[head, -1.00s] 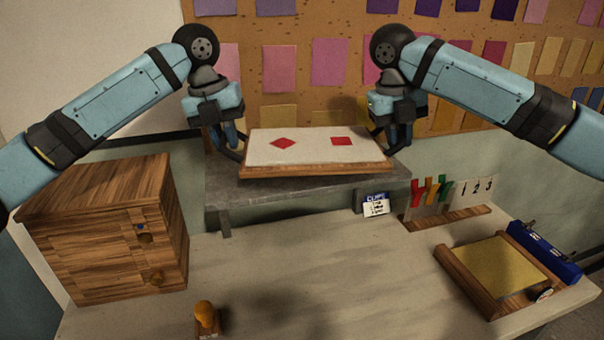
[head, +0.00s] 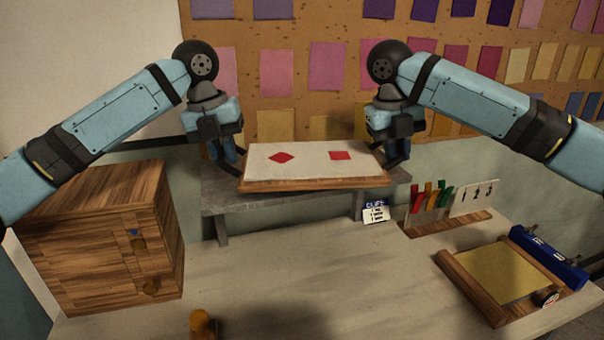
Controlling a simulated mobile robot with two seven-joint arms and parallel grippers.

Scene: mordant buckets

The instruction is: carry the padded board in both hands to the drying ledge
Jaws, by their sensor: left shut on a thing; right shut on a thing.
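The padded board (head: 310,158) is a pale pad on a wooden base, with a red diamond and a red square on top. It looks roughly level. My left gripper (head: 230,160) is shut on its left end and my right gripper (head: 394,155) is shut on its right end. The grey drying ledge (head: 225,198) stands at the back of the table, with the board over it. I cannot tell whether the board touches the ledge.
A wooden cabinet (head: 95,245) stands at the left. A rack with coloured clips (head: 432,196) and number cards is right of the ledge, near a small sign (head: 376,211). A wooden-railed tray (head: 480,300) lies at the right. An orange-topped object (head: 203,322) stands in front. The table's middle is clear.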

